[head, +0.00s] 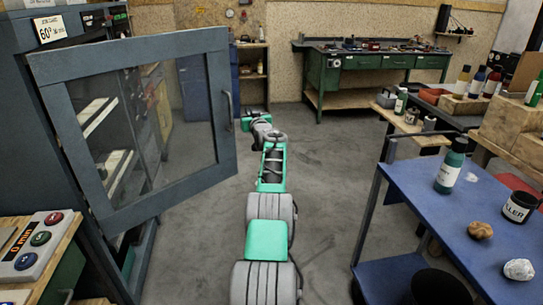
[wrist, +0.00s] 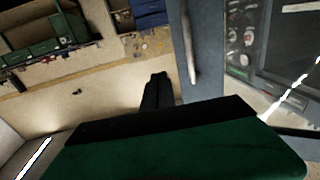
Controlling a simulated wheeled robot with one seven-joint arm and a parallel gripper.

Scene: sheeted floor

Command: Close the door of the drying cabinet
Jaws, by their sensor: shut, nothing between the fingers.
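The drying cabinet (head: 28,110) stands at the left in the head view, dark blue-grey. Its door (head: 222,95) has a large window and stands wide open toward the aisle. A vertical bar handle (head: 228,106) is on the door's right edge. My arm reaches forward to the right of the door. My gripper (wrist: 156,80) is shut and empty in the wrist view. There the handle (wrist: 190,48) and door frame (wrist: 208,70) show just right of the fingers, apart from them in the picture. Whether anything touches the door cannot be told.
A blue table (head: 415,190) with a bottle (head: 452,165) and a jar (head: 518,207) stands at the right. A button panel (head: 38,243) is at the lower left. A green workbench (head: 375,62) is at the back. The grey floor between is free.

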